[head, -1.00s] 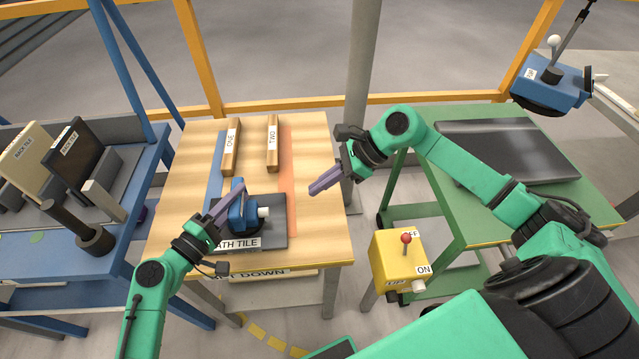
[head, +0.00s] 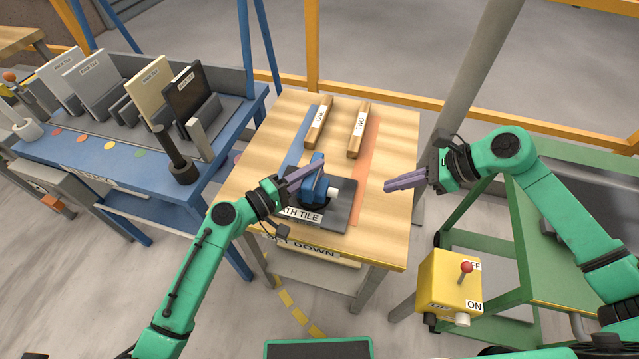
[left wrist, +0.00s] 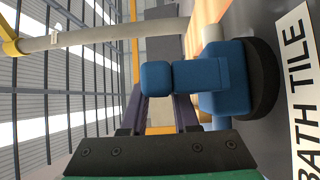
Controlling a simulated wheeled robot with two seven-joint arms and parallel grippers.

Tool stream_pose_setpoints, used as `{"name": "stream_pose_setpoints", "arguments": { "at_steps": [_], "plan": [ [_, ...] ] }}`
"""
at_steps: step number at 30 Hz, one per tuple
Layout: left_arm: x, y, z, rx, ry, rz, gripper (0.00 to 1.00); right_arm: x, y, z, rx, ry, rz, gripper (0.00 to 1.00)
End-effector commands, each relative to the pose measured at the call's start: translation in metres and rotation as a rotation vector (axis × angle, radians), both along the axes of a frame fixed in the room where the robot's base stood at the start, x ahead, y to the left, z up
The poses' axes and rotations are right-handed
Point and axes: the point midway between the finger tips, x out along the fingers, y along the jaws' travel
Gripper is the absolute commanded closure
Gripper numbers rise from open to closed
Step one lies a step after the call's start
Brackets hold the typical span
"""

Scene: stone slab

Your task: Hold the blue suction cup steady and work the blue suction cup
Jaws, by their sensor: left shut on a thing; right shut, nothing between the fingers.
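The blue suction cup (head: 314,187) stands on a dark tile labelled "BATH TILE" (head: 338,212), which lies on the wooden table. My left gripper (head: 315,168) is shut on the cup's blue handle. In the left wrist view the handle of the blue suction cup (left wrist: 190,76) sits between the fingers, and the cup's black base rests against the tile (left wrist: 270,25). A white knob shows on the cup's right side in the head view. My right gripper (head: 388,186) is shut and empty, in the air to the right of the tile.
Two wooden bars, "ONE" (head: 319,122) and "TWO" (head: 357,130), lie at the table's back. A blue rack (head: 90,180) with upright tiles stands left. A yellow switch box (head: 445,285) with a red-tipped lever stands front right. A green table (head: 560,245) is at right.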

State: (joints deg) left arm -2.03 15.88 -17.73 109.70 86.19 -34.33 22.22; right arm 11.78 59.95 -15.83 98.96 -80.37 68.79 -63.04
Motion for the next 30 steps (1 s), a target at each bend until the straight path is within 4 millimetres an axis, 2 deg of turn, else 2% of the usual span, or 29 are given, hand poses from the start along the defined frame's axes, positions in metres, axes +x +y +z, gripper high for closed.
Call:
{"name": "stream_pose_setpoints", "arguments": {
  "at_steps": [4, 5, 6, 7, 16, 19, 30],
  "plan": [
    [-0.001, -0.001, -0.002, 0.002, 0.004, -0.004, 1.0, 0.0, 0.0, 0.0, 0.0, 0.0, 0.0, 1.0],
    [-0.001, -0.001, -0.002, 0.002, 0.004, -0.004, 0.6, 0.0, 0.0, 0.0, 0.0, 0.0, 0.0, 1.0],
    [-0.001, -0.001, -0.002, 0.001, 0.003, -0.003, 0.45, 0.0, 0.0, 0.0, 0.0, 0.0, 0.0, 1.0],
    [-0.001, -0.001, -0.002, 0.001, 0.003, -0.003, 0.37, 0.0, 0.0, 0.0, 0.0, 0.0, 0.0, 1.0],
    [-0.001, 0.001, -0.001, 0.0, 0.001, -0.001, 0.37, 0.0, 0.0, 0.0, 0.0, 0.0, 0.0, 1.0],
    [-0.005, 0.008, -0.002, 0.002, 0.003, 0.001, 0.37, 0.0, 0.0, 0.0, 0.0, 0.0, 0.0, 1.0],
    [-0.059, 0.082, -0.003, 0.002, 0.005, -0.001, 0.37, 0.0, 0.0, 0.0, 0.0, 0.0, 0.0, 1.0]
  ]
}}
